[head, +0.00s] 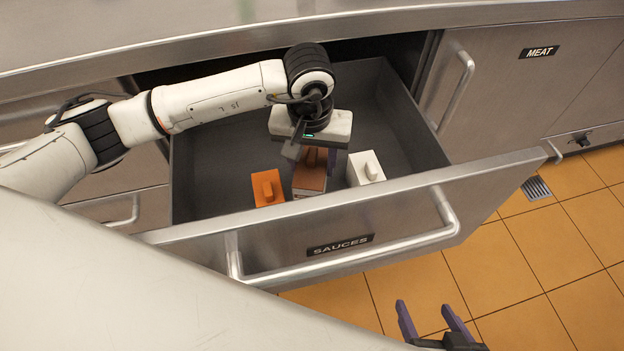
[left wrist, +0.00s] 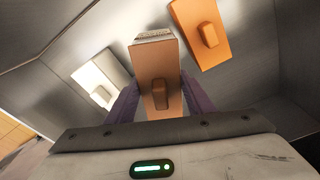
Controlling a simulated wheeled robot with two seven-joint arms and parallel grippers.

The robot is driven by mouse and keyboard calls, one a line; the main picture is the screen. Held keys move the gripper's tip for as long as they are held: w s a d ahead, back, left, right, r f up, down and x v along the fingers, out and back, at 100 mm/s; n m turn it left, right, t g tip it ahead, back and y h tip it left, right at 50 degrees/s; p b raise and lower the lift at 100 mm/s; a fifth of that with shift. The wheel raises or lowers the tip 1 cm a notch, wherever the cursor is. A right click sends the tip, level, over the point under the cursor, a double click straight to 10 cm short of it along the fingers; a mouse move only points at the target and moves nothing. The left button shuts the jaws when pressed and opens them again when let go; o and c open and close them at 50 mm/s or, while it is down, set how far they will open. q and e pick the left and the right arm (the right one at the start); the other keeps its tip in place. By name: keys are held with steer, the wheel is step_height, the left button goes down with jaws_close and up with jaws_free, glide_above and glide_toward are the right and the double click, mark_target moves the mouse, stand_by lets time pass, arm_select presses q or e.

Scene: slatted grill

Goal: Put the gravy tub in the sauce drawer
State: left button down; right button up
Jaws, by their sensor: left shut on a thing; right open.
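The sauce drawer (head: 340,238) is pulled open, with a label reading SAUCES on its front. My left gripper (head: 311,165) reaches down into it and is shut on a brown tub (head: 309,182), which I take to be the gravy tub. In the left wrist view the brown tub (left wrist: 160,80) sits between the two purple fingers of the left gripper (left wrist: 162,100). Whether its bottom touches the drawer floor is unclear. My right gripper (head: 434,322) is open and empty, outside the drawer above the tiled floor.
An orange tub (head: 267,188) stands left of the brown tub in the drawer, and a white tub (head: 365,168) stands right of it. The back and right of the drawer are bare. A closed drawer labelled MEAT (head: 539,51) is at the right. The counter edge overhangs the drawer's back.

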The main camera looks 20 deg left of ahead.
mark_target(311, 158)
arm_select(q)
steer(key=shift+w+f+b, duration=0.1)
steer(key=shift+f+b, duration=0.25)
steer(key=shift+f, duration=2.65)
steer(key=shift+f, duration=0.15)
steer(key=c, duration=0.8)
jaws_free()
steer(key=shift+c, duration=0.2)
steer(key=r, duration=0.4)
steer(key=s+r+p, duration=0.1)
steer(key=r, duration=0.7)
steer(key=shift+s+d, duration=0.15)
steer(key=shift+s, duration=0.15)
